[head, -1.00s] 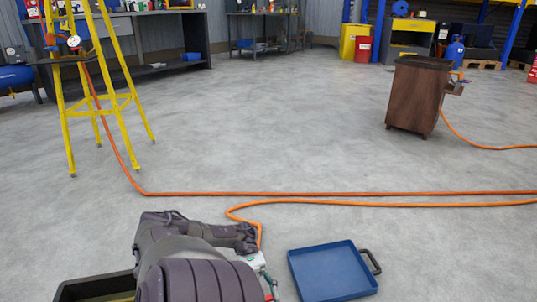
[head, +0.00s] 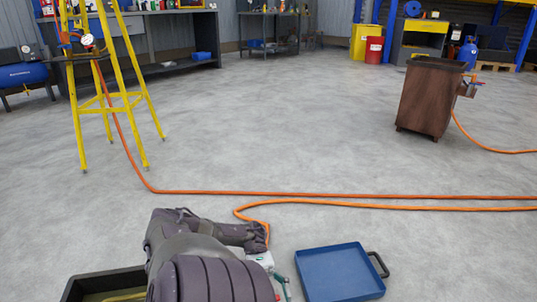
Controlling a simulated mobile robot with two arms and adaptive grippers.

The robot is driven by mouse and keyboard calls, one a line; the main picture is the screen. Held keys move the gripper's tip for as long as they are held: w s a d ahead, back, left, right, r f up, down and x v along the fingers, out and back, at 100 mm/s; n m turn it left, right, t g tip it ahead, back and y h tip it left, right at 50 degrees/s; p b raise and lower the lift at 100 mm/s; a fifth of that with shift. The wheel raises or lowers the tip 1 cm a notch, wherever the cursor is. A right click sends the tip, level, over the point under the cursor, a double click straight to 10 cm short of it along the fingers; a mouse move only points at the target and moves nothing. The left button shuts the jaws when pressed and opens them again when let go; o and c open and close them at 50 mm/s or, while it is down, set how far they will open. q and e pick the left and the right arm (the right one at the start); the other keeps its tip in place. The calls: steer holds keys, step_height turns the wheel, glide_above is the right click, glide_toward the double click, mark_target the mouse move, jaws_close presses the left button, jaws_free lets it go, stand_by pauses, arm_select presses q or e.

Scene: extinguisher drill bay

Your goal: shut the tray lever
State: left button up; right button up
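A blue tray (head: 340,274) with a dark handle (head: 378,264) lies on the floor at the bottom, right of centre. Just left of it are a small pale block (head: 262,259) and a thin teal lever-like piece (head: 281,279), partly hidden by my arm. I cannot tell whether this is the tray lever or how it is set. My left arm comes in from the bottom left, and its dark gripper end (head: 258,238) is at the pale block and the orange hose's end. Its fingers cannot be made out. My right gripper is not in view.
An orange hose (head: 370,194) runs across the floor beyond the tray. A yellow stand (head: 112,100) with a gauge is at the left. A brown cabinet (head: 430,98) stands at the right. A dark bin (head: 105,284) is at the bottom left.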

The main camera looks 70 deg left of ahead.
arm_select(q)
step_height(320, 180, up, 10)
stand_by(0.6)
stand_by(0.4)
